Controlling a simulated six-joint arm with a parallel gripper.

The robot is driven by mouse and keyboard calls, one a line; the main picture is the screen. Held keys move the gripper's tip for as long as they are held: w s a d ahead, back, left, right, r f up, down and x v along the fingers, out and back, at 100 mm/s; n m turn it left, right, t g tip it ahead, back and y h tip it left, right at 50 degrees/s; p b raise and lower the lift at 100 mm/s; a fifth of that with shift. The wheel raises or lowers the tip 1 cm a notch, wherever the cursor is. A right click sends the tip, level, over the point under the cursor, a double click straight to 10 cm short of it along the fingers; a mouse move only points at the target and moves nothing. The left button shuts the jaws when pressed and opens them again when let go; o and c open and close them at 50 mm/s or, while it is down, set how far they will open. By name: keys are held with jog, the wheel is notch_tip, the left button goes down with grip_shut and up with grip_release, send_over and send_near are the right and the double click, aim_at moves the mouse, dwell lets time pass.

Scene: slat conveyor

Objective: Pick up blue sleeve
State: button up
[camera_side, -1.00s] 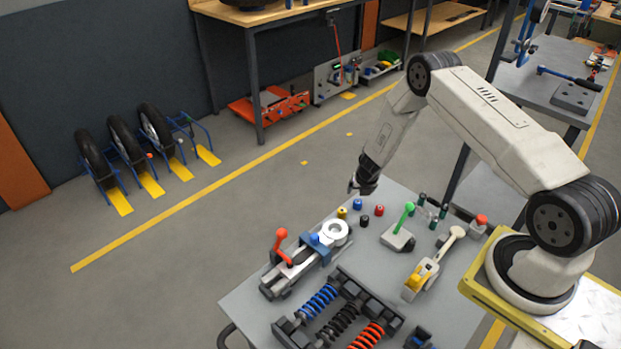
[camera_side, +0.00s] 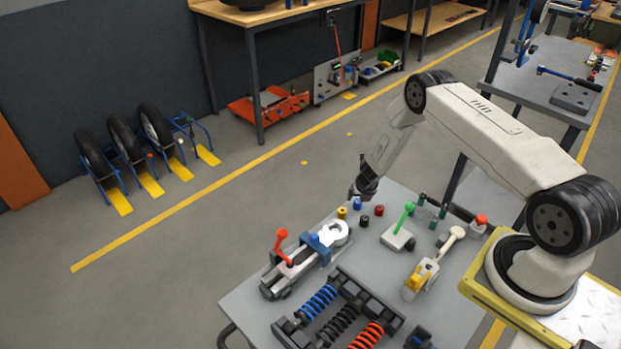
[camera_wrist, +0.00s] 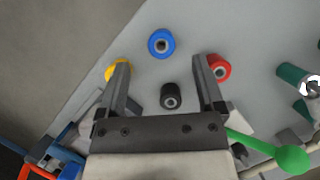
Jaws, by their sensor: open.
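The blue sleeve (camera_wrist: 162,43) is a short hollow cylinder standing on the grey table, at the top middle of the wrist view. In the side view the blue sleeve (camera_side: 357,204) shows just below my gripper (camera_side: 363,192). In the wrist view my gripper (camera_wrist: 162,80) is open and empty, its two fingers spread either side of the picture's middle. The blue sleeve appears beyond the fingertips, between their lines. A black sleeve (camera_wrist: 171,96) shows between the fingers. My gripper is above the table; its exact height is hard to tell.
A yellow sleeve (camera_wrist: 117,71) shows by the left finger and a red sleeve (camera_wrist: 219,67) by the right finger. A green-knobbed lever (camera_side: 409,207) stands to the right. A clamp with a red knob (camera_side: 281,235) and a spring rack (camera_side: 343,315) are nearer the front.

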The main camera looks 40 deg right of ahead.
aim_at(358, 201)
jog(key=shift+f, duration=0.2)
jog(key=shift+x, duration=2.3)
jog(key=shift+f, duration=0.1)
grip_shut()
jog(key=shift+r, duration=5)
